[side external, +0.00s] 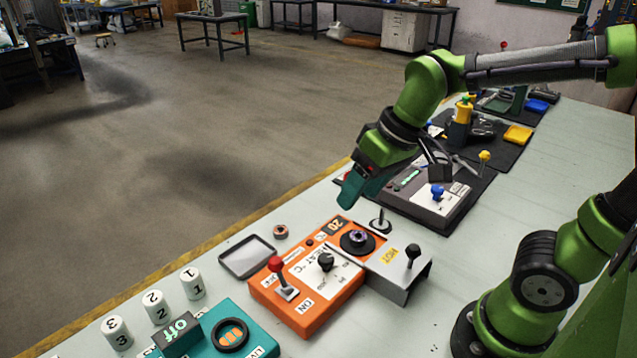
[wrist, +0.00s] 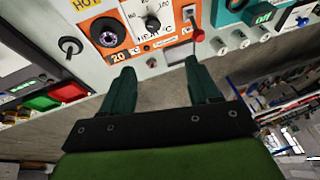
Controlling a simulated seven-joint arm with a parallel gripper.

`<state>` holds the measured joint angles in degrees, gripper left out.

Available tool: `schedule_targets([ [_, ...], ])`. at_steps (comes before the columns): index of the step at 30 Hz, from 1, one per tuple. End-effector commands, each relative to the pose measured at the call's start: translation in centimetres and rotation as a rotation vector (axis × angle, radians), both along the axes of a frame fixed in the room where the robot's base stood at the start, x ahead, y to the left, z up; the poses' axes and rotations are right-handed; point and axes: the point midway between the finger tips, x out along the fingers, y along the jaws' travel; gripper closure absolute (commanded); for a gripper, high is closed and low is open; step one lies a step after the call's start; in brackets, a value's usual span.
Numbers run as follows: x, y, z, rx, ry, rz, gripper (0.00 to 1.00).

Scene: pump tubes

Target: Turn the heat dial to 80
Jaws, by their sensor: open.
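The orange heat box (side external: 317,318) stands on the bench, with a white "HEAT °C" panel. Its black heat dial (side external: 326,262) sits on that panel and also shows near the top of the wrist view (wrist: 151,22). The small display (side external: 335,224) reads 20, and it also shows in the wrist view (wrist: 117,57). My gripper (side external: 352,195) is in the air above and behind the box, apart from the dial. In the wrist view my gripper (wrist: 160,67) has its two teal fingers wide apart with nothing between them.
A red-knobbed lever (side external: 279,273) stands on the box beside the dial. A round black socket (side external: 358,242) and a "HOT" black-knobbed lever (side external: 412,255) are to the right. A teal box (side external: 245,335), several white numbered cylinders (side external: 155,306) and a shallow tray (side external: 247,256) are to the left.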

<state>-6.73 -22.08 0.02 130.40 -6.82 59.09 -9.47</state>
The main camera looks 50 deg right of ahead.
Motion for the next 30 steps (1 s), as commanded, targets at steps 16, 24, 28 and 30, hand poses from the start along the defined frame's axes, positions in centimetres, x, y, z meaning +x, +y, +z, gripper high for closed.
schedule_targets([
  [16,5.9,2.0,-0.1,-0.310,0.265,0.831,0.39],
  [24,5.7,2.0,-3.3,-0.308,0.269,0.849,0.39],
  [28,5.7,2.0,-6.2,-0.308,0.269,0.848,0.39],
  [30,5.7,2.0,-7.7,-0.308,0.269,0.848,0.39],
])
